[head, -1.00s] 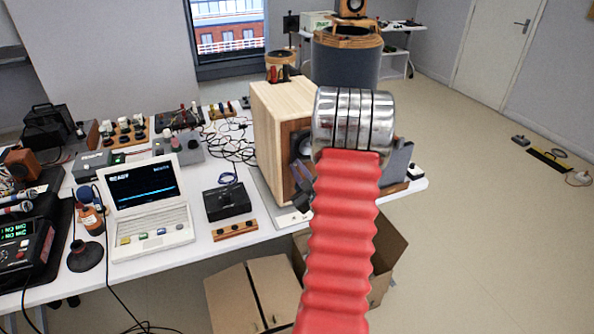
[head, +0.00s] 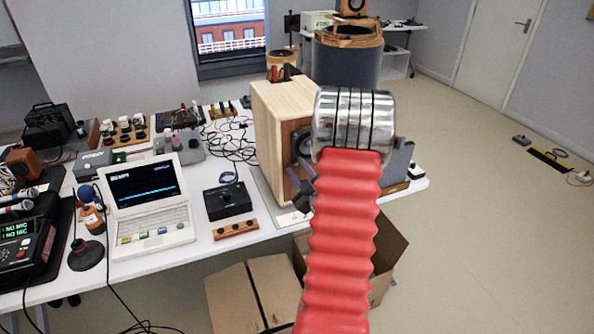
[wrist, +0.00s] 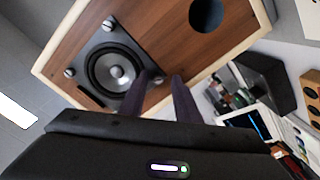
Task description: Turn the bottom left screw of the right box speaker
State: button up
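The wooden box speaker (head: 268,135) stands on the white table, its brown front partly hidden behind my arm in the head view. In the wrist view its wood front panel (wrist: 165,40) is tilted and shows a round driver (wrist: 112,70) and a dark round port. Silver screws sit around the driver, one at the top (wrist: 108,24) and one at the left (wrist: 69,73). Another screw (wrist: 158,80) shows by my fingertips. My gripper (wrist: 163,77) has two dark fingers apart, tips close to the panel around that screw; contact cannot be told.
A laptop (head: 150,210), a black box (head: 228,201) and a small wooden strip with knobs (head: 235,228) stand left of the speaker on the white table (head: 190,255). Cables lie behind them. Floor at right is mostly clear.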

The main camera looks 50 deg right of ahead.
jog(key=shift+s, duration=0.15)
jog(key=v, duration=1.3)
jog(key=shift+s+a, duration=0.15)
jog(key=shift+s, duration=0.05)
jog(key=shift+w, duration=0.1)
